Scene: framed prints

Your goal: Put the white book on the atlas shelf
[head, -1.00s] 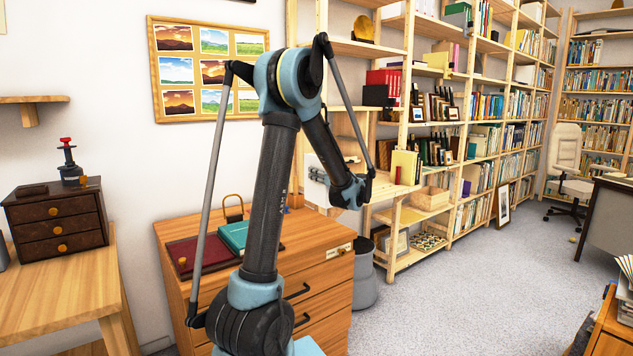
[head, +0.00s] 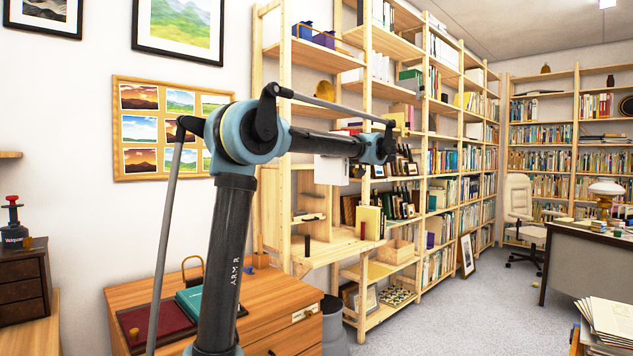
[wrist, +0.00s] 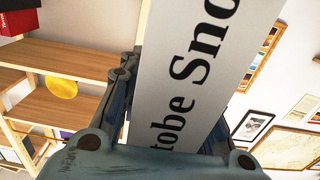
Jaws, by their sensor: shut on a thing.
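The white book (wrist: 195,70) fills the middle of the wrist view, with large black lettering ending in "Sno". My gripper (wrist: 165,125) is shut on it. In the head view a white piece of the book (head: 332,170) shows below my forearm; the rest is hidden. My gripper's fingers are hidden there behind my arm. The wooden shelving (head: 362,100) stands behind and to the right of my arm. I cannot read a label that marks the atlas shelf.
A wooden drawer chest (head: 270,300) with a red book (head: 150,328), a teal book (head: 190,300) and a padlock-like object stands in front. A grey bin (head: 335,325) is beside it. Carpet is open to the right. Shelf boards (wrist: 65,55) show in the wrist view.

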